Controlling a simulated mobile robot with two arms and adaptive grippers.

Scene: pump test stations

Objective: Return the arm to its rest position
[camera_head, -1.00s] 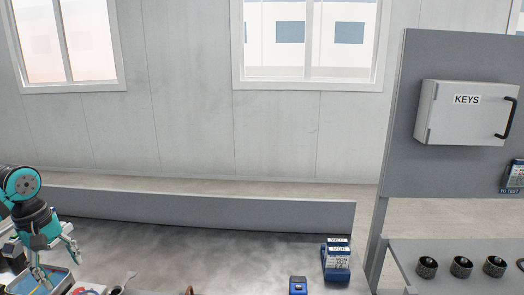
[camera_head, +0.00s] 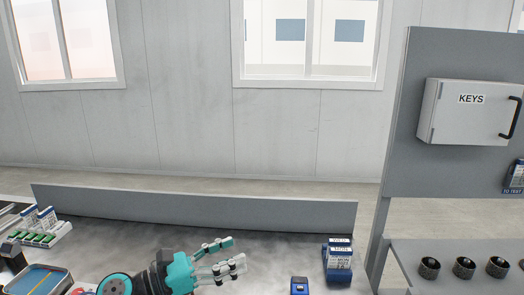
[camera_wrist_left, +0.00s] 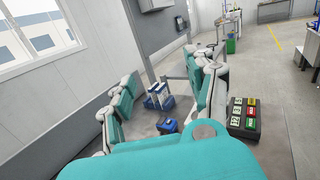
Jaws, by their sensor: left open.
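My left gripper (camera_head: 232,257) is teal and grey and sits low in the middle of the head view, over the grey bench top. It points to the right. Its fingers are apart with nothing between them. In the left wrist view the open fingers (camera_wrist_left: 165,105) spread on both sides, and blue items show beyond them. My right gripper is in neither view.
A blue holder with labelled cards (camera_head: 338,262) and a small blue device (camera_head: 299,286) stand to the right of the gripper. A tray (camera_head: 38,281) and green-marked items (camera_head: 38,236) lie at left. A KEYS box (camera_head: 468,112) hangs above a shelf with dark round parts (camera_head: 464,267).

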